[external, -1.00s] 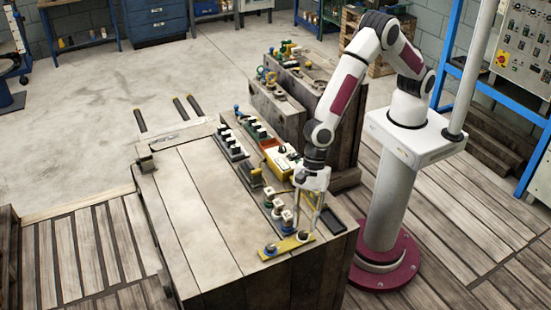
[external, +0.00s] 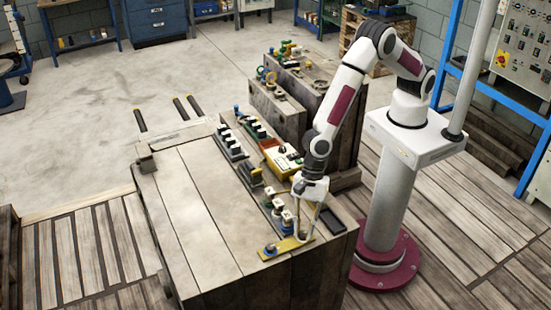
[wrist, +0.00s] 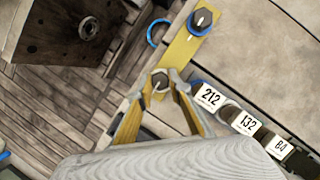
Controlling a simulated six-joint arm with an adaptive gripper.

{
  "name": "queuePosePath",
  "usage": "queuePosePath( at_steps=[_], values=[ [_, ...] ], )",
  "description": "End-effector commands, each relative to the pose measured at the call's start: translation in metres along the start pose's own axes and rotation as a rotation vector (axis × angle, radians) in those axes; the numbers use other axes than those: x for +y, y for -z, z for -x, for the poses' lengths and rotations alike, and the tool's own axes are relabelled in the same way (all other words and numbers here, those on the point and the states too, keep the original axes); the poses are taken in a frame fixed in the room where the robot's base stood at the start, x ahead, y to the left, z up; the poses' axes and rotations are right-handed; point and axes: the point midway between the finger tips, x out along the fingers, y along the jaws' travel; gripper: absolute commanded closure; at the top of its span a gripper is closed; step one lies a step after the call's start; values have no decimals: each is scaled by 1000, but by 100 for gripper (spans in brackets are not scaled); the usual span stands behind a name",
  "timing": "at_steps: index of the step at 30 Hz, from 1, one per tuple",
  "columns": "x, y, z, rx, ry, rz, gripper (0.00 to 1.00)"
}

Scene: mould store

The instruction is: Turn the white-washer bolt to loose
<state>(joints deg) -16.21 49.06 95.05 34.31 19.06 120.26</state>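A yellow plate (external: 284,248) lies at the near end of the bench and carries two bolts. The blue-washer bolt (wrist: 203,20) is at the plate's far end in the wrist view, with a pale pointer line on its dark head. The other bolt (wrist: 160,82) also has a pale line on its head. Its washer is mostly hidden by the fingers, with only a hint of pale rim showing. My gripper (wrist: 161,76) has its fingertips close against both sides of this bolt's head and appears shut on it. In the external view my gripper (external: 304,233) points down at the plate.
A blue ring (wrist: 158,32) shows beside the plate. Several labelled blocks, including 212 (wrist: 208,97) and 132 (wrist: 245,123), stand close to my gripper. A dark tray (external: 331,221) lies to the right. The bench top's left side (external: 195,205) is clear.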

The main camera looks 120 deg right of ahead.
Motion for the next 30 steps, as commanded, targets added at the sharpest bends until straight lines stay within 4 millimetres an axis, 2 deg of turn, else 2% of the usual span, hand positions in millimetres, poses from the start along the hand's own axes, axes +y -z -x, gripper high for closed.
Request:
queuePosePath(
  at_steps=[14, 30],
  values=[
    [-1, 0, 0, 0, -21, 49, 100],
    [-3, -1, 0, -1, -124, 298, 100]
  ],
)
